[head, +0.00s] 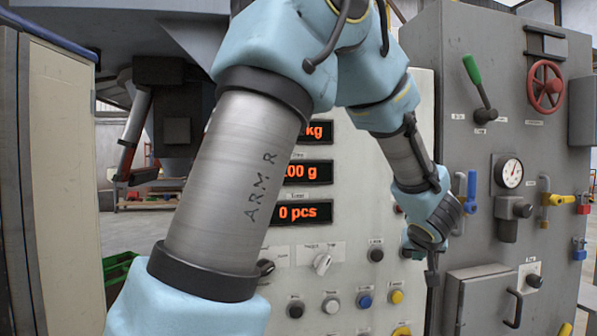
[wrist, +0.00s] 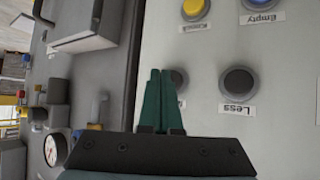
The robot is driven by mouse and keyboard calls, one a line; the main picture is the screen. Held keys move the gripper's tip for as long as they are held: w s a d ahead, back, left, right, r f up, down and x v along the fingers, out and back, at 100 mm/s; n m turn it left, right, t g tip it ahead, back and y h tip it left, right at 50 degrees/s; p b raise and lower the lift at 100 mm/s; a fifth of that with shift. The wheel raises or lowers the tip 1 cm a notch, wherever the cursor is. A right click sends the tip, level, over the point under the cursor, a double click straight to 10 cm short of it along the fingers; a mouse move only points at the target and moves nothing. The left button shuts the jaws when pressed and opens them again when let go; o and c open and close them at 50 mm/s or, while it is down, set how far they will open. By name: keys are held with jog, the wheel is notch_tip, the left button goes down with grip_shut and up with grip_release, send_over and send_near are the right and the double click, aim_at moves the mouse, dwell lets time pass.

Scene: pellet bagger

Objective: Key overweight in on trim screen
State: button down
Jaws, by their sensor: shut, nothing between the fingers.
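My gripper (wrist: 160,74) is shut and empty, its two green fingers together in the wrist view. The fingertips overlap a dark round button (wrist: 179,77) on the pale panel; I cannot tell whether they touch it. A dark button labelled "Less" (wrist: 238,82) sits beside it, with a yellow button (wrist: 195,8) and a blue button labelled "Empty" (wrist: 259,3) farther up. In the head view my gripper (head: 432,284) is at the panel's right edge. Three orange readouts show there, partly behind my arm: kg (head: 318,131), grams (head: 305,173) and "0 pcs" (head: 304,213). Which one is the trim screen is unclear.
A grey cabinet on the right carries a green-handled lever (head: 478,88), red handwheel (head: 545,87) and gauge (head: 510,172).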

jog(key=s+d+p, duration=0.1)
jog(key=s, duration=0.5)
jog(key=shift+p, duration=0.4)
jog(key=shift+s+d, duration=0.1)
jog(key=shift+d, duration=0.05)
dwell(2.1)
jog(key=w+a+b, duration=0.1)
jog(key=w+b, duration=0.2)
jog(key=w, duration=0.3)
dwell(0.7)
jog(key=shift+w+a, duration=0.15)
jog(key=shift+w, duration=0.1)
dwell(1.8)
